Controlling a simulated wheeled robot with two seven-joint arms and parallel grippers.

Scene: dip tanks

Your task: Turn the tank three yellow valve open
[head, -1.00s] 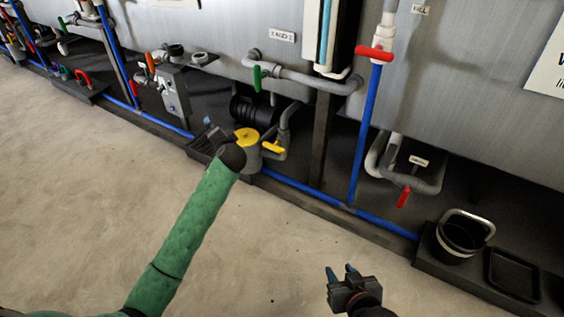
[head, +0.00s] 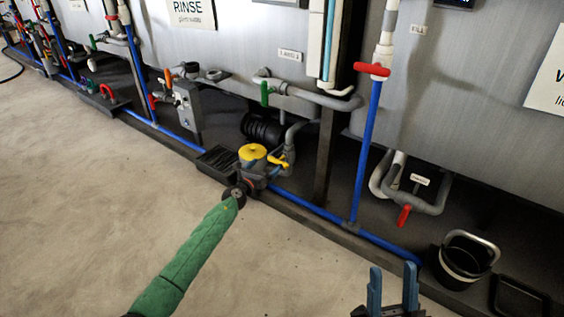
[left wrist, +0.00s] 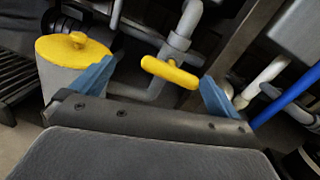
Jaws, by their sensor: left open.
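The yellow valve handle (head: 278,161) is on a grey pipe low at the tank's front. In the left wrist view the handle (left wrist: 170,72) lies tilted, its right end lower, between my fingertips as seen, with no contact visible. My left gripper (left wrist: 157,90) is open, its two blue fingers wide apart. In the head view my left gripper (head: 257,178) is low beside the valve, its fingers hard to make out. My right gripper (head: 392,288) is open and empty over the floor at the bottom right.
A grey canister with a yellow lid (left wrist: 72,52) stands just left of the valve. Red valves (head: 372,69) and a green valve (head: 264,93) are on nearby pipes. A black bucket (head: 462,262) stands at right. A blue pipe runs along the kerb; the floor is clear.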

